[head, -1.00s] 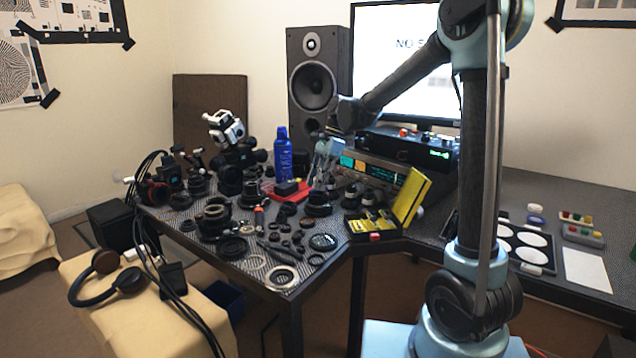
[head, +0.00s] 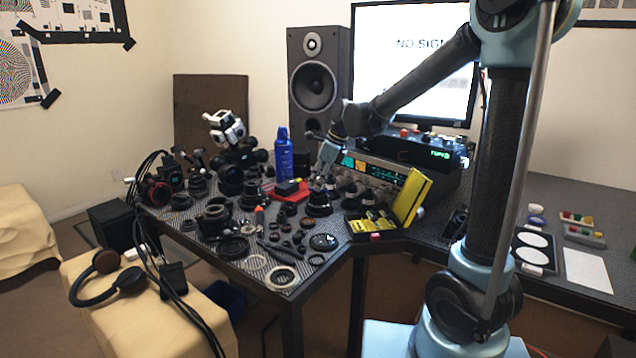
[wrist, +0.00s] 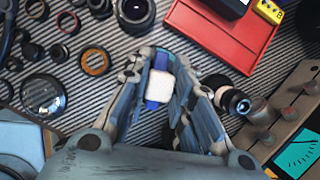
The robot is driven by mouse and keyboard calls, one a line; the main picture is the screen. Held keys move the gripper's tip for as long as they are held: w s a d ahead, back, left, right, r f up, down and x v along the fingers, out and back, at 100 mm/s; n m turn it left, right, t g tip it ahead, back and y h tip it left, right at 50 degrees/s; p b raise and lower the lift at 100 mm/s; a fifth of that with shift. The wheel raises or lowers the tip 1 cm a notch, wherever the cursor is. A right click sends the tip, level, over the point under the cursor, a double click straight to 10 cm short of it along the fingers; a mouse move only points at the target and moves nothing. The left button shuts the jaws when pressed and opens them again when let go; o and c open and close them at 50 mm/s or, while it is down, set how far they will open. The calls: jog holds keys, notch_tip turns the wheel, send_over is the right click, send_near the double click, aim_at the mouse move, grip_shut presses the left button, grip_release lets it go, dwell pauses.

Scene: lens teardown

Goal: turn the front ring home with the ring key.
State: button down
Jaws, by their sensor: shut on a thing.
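My gripper (wrist: 160,82) points down over the striped mat, with its two blue-grey fingers closed on a small white and blue piece (wrist: 158,86). The piece appears to be the ring key, but most of it is hidden between the fingers. In the head view my gripper (head: 324,160) is small, over the table behind the lens parts. I cannot tell which part is the front ring. A dark lens (wrist: 135,10) stands at the top of the wrist view, apart from the fingers. An orange-edged ring (wrist: 95,61) lies to the left.
A red tray (wrist: 222,38) lies just beyond the fingertips, with a yellow item (wrist: 268,10) at its edge. A small dark cylinder (wrist: 236,101) is close to the right finger. A grey instrument (head: 380,171) stands right of the gripper. An open yellow case (head: 411,196) is nearer.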

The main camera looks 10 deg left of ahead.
jog(key=m, duration=0.2)
jog(key=m+t, duration=0.1)
jog(key=m, duration=0.1)
jog(key=shift+t+h, duration=0.3)
jog(key=shift+r, duration=0.15)
jog(key=shift+r, duration=1.3)
jog(key=shift+r, duration=0.1)
jog(key=shift+r, duration=1.45)
